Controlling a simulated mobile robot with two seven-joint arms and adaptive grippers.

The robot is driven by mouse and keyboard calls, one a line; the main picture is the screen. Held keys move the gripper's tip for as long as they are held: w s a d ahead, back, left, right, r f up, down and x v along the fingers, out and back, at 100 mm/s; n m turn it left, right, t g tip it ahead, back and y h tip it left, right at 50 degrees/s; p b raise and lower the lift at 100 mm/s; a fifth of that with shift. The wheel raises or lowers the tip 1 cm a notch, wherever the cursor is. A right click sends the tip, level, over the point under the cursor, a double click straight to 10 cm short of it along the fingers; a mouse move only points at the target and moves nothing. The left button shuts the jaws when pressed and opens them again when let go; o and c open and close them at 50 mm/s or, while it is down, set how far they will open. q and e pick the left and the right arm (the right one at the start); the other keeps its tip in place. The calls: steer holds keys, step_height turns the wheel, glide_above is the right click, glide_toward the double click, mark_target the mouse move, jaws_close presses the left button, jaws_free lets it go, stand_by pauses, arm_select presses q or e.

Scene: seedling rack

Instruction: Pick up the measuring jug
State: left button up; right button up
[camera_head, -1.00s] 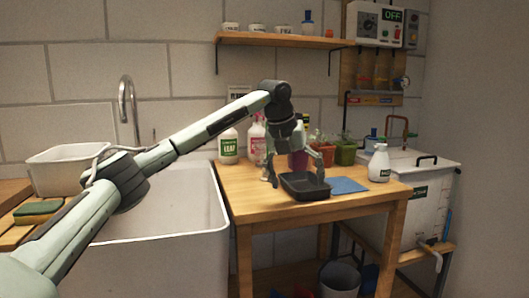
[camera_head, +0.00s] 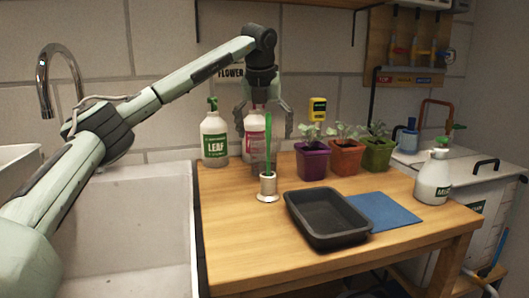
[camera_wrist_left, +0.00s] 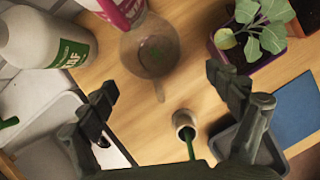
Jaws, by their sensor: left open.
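The measuring jug (camera_wrist_left: 150,52) looks like a clear, round, see-through vessel standing on the wooden table in the left wrist view, with a handle-like part pointing towards my gripper. In the head view I cannot make it out clearly behind my gripper and the green stick. My left gripper (camera_head: 266,124) is open and empty, pointing down above the back of the table. In the left wrist view its fingers (camera_wrist_left: 163,84) are spread, with the jug beyond and between them, apart from both. My right gripper is in neither view.
A small pale cup (camera_head: 268,188) with a green stick stands close in front. A black tray (camera_head: 328,238) lies right of it, by a blue mat (camera_head: 392,212). A LEAF bottle (camera_head: 214,140), a pink-and-white bottle (camera_head: 254,142) and potted seedlings (camera_head: 312,163) stand behind. The table's front left is clear.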

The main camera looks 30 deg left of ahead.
mark_target(263, 139)
arm_select(q)
steer(key=shift+w+a, duration=0.25)
steer(key=shift+a, duration=0.05)
steer(key=x, duration=0.7)
steer(key=shift+a+f+p, duration=0.25)
steer(key=shift+p, duration=0.05)
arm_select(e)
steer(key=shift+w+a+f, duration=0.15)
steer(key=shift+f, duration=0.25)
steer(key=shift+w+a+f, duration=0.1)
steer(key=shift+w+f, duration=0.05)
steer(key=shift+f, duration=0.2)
arm_select(q)
steer(key=c, duration=1.5)
steer(key=shift+r, duration=0.2)
